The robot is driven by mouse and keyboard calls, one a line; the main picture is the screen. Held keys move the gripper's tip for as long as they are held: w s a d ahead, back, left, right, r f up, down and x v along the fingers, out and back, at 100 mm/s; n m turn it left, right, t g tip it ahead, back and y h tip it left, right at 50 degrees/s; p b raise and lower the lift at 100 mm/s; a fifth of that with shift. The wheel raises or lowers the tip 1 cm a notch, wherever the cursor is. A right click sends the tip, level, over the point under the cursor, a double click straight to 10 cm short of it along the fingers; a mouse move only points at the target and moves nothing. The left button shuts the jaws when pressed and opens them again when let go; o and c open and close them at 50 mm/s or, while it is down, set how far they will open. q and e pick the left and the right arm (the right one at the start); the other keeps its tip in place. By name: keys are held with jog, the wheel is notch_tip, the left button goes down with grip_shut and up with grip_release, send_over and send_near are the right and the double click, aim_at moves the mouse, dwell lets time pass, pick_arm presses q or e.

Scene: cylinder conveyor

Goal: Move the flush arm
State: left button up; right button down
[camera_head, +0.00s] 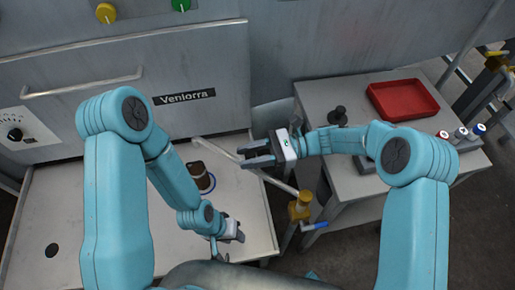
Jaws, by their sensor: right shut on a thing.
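The flush arm (282,186) is a thin pale rod that slopes over the right part of the steel worktop. Its right end meets a yellow valve body (300,206) with a blue lever (315,226). My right gripper (256,155) reaches in from the right with its fingers pointing left, at the middle of the rod, and is shut on it; the fingers hide the exact contact. My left gripper (230,232) is low near the worktop's front edge, apart from the rod; its fingers are too small and hidden to read.
The Veniorra machine front (200,70) rises behind. A side table (315,100) at right holds a red tray (403,99), a dark knob (338,115) and several coloured buttons (461,133).

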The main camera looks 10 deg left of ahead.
pick_arm(q)
jog(key=shift+f, duration=0.2)
pick_arm(e)
jog(key=shift+s+a+r+n+g+h, duration=0.2)
jog(key=shift+s+n+g+h, duration=0.25)
jog(key=shift+s+g, duration=0.2)
jog(key=c, duration=0.9)
grip_release()
jog(key=shift+f, duration=0.1)
jog(key=shift+d, duration=0.1)
